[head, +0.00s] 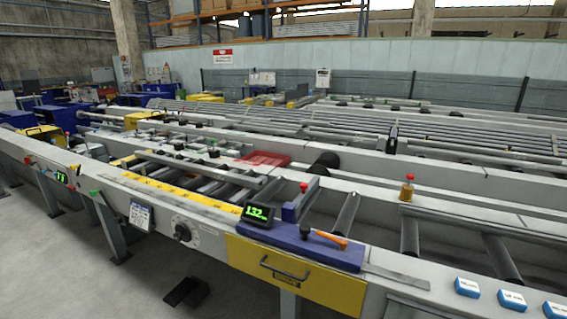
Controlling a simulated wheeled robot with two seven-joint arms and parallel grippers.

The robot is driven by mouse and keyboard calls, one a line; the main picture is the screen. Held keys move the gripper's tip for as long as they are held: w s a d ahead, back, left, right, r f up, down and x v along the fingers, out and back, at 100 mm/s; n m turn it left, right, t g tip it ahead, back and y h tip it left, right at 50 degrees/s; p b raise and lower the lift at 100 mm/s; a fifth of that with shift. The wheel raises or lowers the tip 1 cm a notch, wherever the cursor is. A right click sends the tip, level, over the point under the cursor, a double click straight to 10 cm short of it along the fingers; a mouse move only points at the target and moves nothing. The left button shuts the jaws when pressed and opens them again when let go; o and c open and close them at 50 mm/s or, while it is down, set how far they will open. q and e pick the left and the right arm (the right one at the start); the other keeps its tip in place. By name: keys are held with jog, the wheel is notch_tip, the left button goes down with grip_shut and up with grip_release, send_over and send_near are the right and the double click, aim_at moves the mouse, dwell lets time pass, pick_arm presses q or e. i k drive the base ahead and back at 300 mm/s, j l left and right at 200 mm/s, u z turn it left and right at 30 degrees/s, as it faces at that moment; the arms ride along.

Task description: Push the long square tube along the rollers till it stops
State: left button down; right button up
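A long grey square tube (190,164) appears to lie lengthwise on the dark rollers (215,187) of the runout table, left of centre. Its exact ends are hard to tell among the other grey rails. Neither of my grippers is in view.
The table's front rail carries a yellow strip (170,188), a green-lit display (258,214), a blue plate (300,243) with an orange handle (331,239), and several blue-and-white boxes (467,287). A red tray (263,158) lies behind. Floor is open at front left.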

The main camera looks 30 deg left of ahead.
aim_at(243, 180)
jog(key=u, duration=1.65)
jog(key=i+j+u, duration=0.75)
jog(key=i, duration=0.3)
jog(key=i+j+u, duration=0.3)
jog(key=i, duration=0.3)
jog(key=i+u, duration=0.3)
jog(key=i, duration=0.35)
jog(key=i+z, duration=0.35)
jog(key=i+j+z, duration=0.55)
jog(key=i+z, duration=0.15)
jog(key=i, duration=0.1)
